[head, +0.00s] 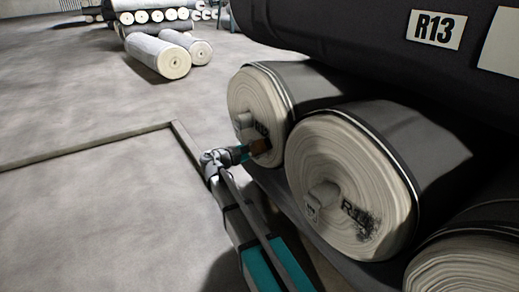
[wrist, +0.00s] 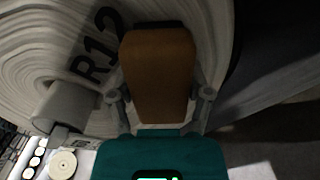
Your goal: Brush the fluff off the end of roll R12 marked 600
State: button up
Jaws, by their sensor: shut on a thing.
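My gripper (head: 243,153) is at the lower part of this end. It is shut on a brown brush (head: 260,147), which stands upright between the fingers in the wrist view (wrist: 158,75). The brush overlaps the end face; I cannot tell if it touches. The brush hides part of the face. I see no 600 mark and no clear fluff on this end.
A second roll (head: 330,165) beside it has a label starting R1, partly covered by dark fluff (head: 367,222). A grey core stub (wrist: 65,105) juts from R12's end. A dark roll labelled R13 (head: 436,30) lies above. A low kerb (head: 90,150) crosses the open floor at left.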

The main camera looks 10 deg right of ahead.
jog(key=shift+w, duration=0.15)
jog(key=shift+w+a, duration=0.25)
jog(key=shift+w, duration=0.35)
jog(key=shift+w+a, duration=0.2)
jog(key=shift+w, duration=0.45)
jog(key=shift+w+a, duration=0.25)
jog(key=shift+w, duration=0.35)
jog(key=shift+a, duration=0.15)
jog(key=shift+v, duration=2.85)
jog(key=shift+v, duration=1.55)
jog(key=shift+r, duration=0.1)
